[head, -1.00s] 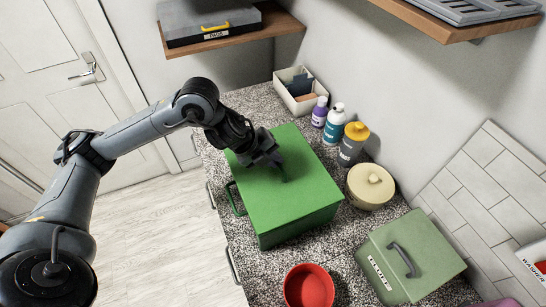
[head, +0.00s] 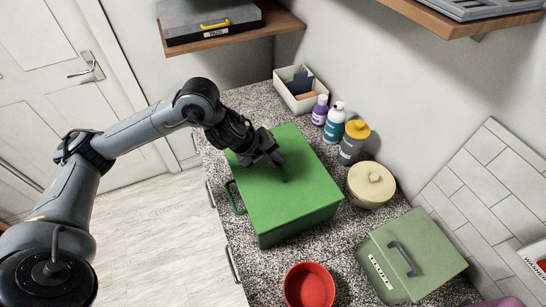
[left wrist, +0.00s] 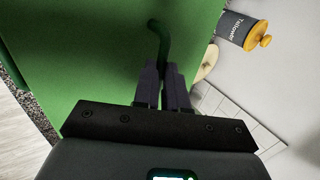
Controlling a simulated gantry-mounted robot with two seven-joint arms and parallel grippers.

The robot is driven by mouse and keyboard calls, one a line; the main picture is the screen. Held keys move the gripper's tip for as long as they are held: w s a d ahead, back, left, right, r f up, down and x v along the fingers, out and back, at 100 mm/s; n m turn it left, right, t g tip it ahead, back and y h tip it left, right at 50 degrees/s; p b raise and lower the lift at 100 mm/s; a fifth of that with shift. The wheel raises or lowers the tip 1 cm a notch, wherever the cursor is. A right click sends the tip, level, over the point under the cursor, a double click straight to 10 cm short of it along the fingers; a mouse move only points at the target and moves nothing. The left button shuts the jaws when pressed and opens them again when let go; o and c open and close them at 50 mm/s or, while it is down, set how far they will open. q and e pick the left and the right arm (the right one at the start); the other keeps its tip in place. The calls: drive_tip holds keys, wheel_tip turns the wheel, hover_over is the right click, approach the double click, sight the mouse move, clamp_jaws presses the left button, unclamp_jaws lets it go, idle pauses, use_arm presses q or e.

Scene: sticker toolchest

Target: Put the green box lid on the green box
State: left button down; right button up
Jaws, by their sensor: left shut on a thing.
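The green box (head: 296,233) stands on the speckled counter. The green box lid (head: 305,188) lies over its top and looks level; I cannot tell whether it is fully seated. My left gripper (head: 274,160) is over the far part of the lid and shut on the lid's handle. In the left wrist view the gripper (left wrist: 164,72) has its fingers around the dark green handle (left wrist: 159,38), with the lid's surface (left wrist: 85,55) filling the left and middle. My right gripper is not in view.
A cream lidded pot (head: 370,186), bottles (head: 353,142) and a cream bin (head: 302,90) stand along the wall side. A red bowl (head: 309,287) and a pale green labelled box (head: 411,255) stand nearer. Shelves (head: 240,32) hang above.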

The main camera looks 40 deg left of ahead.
use_arm(q)
drive_tip(key=shift+f, duration=0.4)
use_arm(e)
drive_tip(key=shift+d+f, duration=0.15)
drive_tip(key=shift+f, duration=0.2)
use_arm(q)
drive_tip(key=shift+f+b, duration=0.3)
drive_tip(key=shift+b, duration=0.2)
drive_tip(key=c, duration=1.1)
unclamp_jaws()
